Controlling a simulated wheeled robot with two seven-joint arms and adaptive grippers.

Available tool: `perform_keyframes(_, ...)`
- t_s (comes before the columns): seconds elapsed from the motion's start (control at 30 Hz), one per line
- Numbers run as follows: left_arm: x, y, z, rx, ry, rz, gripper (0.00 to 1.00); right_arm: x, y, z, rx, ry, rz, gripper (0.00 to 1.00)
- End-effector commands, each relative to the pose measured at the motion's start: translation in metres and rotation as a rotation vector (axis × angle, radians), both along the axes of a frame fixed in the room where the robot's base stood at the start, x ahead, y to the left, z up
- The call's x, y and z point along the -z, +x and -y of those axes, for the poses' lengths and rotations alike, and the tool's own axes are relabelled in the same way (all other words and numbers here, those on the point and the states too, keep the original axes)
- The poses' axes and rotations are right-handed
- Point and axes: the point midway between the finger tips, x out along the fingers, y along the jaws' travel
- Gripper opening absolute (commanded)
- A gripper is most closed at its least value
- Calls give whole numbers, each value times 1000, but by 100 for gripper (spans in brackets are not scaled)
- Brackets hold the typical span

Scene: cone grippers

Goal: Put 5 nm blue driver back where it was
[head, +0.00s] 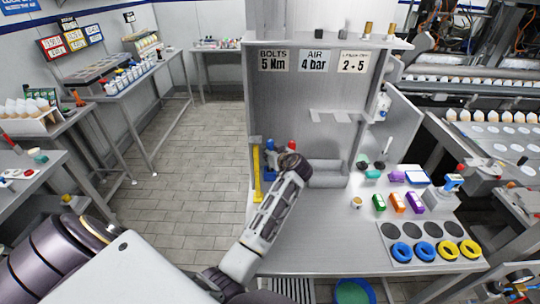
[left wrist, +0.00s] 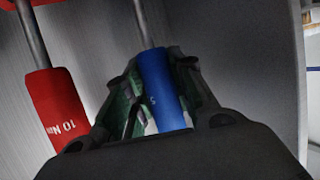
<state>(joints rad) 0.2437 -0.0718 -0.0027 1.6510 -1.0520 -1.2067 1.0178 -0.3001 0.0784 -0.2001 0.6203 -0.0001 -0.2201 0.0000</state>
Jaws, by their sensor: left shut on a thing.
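My left gripper (head: 291,163) reaches in over the left back of the workbench, by the upright panel. In the left wrist view its fingers (left wrist: 155,105) are closed around the blue driver's handle (left wrist: 160,80), with its metal shaft running up in the picture. A red driver (left wrist: 55,108) marked "10 Nm" is beside it, apart from the fingers. In the head view a red handle (head: 293,146) shows just behind the gripper, and a blue one (head: 268,144) to its left. The lower end of the held handle is hidden by the gripper. My right gripper is not in view.
A yellow bar (head: 257,175) stands at the bench's left edge. A grey bin (head: 327,175) is close to the gripper's right. Coloured boxes (head: 397,202) and blue and yellow rings (head: 425,251) lie further right. The bench's front left is mostly clear.

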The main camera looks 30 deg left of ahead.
Motion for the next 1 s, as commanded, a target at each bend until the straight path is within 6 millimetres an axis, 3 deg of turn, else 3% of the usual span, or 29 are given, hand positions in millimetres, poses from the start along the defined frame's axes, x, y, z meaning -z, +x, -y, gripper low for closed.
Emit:
perform_keyframes(0.57, 5, 0, 0, 1, 1, 1, 0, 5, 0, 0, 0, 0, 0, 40)
perform_keyframes(0.6, 5, 0, 0, 0, 1, 1, 28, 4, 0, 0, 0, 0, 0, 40)
perform_keyframes(0.73, 5, 0, 0, 0, 1, 1, 45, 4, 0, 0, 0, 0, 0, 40)
perform_keyframes(1.0, 5, 0, 0, 0, 1, 1, 46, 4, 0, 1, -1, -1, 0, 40)
